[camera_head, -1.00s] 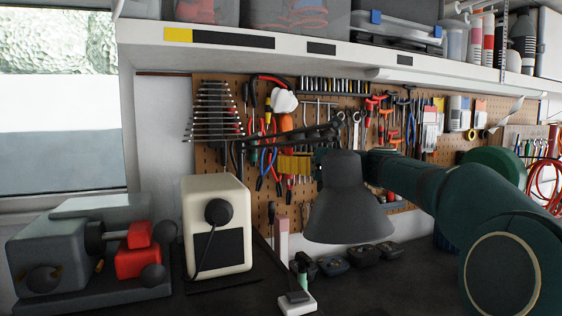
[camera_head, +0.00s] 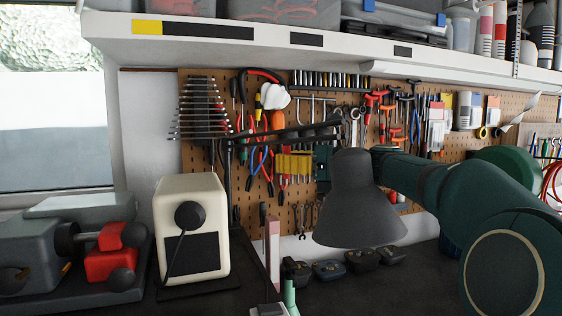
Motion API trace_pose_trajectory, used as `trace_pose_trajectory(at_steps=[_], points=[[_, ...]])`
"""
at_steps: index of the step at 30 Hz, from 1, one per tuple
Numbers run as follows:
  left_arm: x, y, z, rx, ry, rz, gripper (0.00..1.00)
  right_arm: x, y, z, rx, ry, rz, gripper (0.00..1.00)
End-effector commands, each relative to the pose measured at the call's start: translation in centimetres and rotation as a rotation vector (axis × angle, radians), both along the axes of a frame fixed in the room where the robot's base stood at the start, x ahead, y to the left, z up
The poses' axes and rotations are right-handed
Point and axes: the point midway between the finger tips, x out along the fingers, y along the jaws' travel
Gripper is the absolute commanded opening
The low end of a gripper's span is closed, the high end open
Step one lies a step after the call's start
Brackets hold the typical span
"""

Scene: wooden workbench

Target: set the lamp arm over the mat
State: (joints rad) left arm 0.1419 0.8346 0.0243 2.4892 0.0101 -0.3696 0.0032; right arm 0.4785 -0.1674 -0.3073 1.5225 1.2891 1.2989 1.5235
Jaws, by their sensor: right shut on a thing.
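The desk lamp has a dark grey cone-shaped shade (camera_head: 358,205) that opens downward, right of centre. Its thin black lamp arm (camera_head: 285,132) runs left from near the shade to a dark upright post (camera_head: 228,180) in front of the pegboard. My dark green right arm comes in from the right, behind the top of the shade. My right gripper (camera_head: 326,160) is shut on the lamp arm near the shade; its fingers are mostly hidden. I cannot make out a mat on the dark bench. My left gripper is out of view.
A cream box-shaped device (camera_head: 205,210) stands left of the shade. A grey and red machine (camera_head: 110,258) is at far left. Small dark items (camera_head: 328,269) lie below the shade. A pegboard of tools and a white shelf (camera_head: 290,45) are behind.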

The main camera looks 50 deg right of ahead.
Motion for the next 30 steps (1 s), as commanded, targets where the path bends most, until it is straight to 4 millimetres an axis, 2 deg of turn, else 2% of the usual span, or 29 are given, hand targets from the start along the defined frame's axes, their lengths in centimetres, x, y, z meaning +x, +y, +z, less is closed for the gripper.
trace_pose_trajectory(at_steps=[18, 19, 21, 30], points=[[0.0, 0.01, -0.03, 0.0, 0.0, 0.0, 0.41, -0.29, -0.1, -0.3, 0.0, 0.007, 0.001, 0.0], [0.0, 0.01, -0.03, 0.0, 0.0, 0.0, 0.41, -0.28, -0.09, -0.3, 0.0, 0.007, 0.001, 0.22], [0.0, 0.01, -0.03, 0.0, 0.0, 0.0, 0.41, -0.27, -0.09, -0.26, 0.0, 0.006, 0.001, 0.46], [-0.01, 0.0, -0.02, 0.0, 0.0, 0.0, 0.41, -0.28, -0.08, -0.1, 0.0, 0.002, 0.0, 0.48]])
